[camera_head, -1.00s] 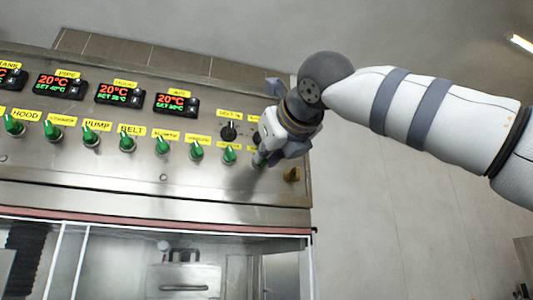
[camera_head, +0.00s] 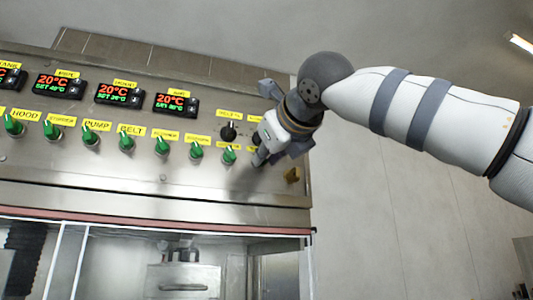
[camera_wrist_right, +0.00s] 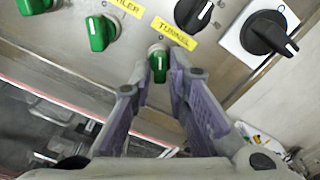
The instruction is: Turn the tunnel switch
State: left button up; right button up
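The tunnel switch (camera_wrist_right: 158,64) is a green knob with a white mark, under a yellow TUNNEL label (camera_wrist_right: 174,33) in the right wrist view. My right gripper (camera_wrist_right: 157,68) is open, with its purple-padded fingertips on either side of the knob. Narrow gaps seem to remain between the tips and the knob, but contact is hard to judge. In the head view my right gripper (camera_head: 259,160) is at the panel's right end and hides the switch. My left gripper is not in view.
The steel control panel (camera_head: 120,175) has a row of green switches, including the nearest one (camera_head: 229,155) left of the gripper. A black knob (camera_wrist_right: 195,12) and a black rotary switch (camera_wrist_right: 268,35) are close by. Temperature displays (camera_head: 120,94) sit above. The wall side at right is clear.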

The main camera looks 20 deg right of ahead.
jog(key=shift+o, duration=0.5)
jog(key=shift+s, duration=0.1)
jog(key=s, duration=1.2)
jog(key=shift+d, duration=0.2)
jog(key=shift+w, duration=0.1)
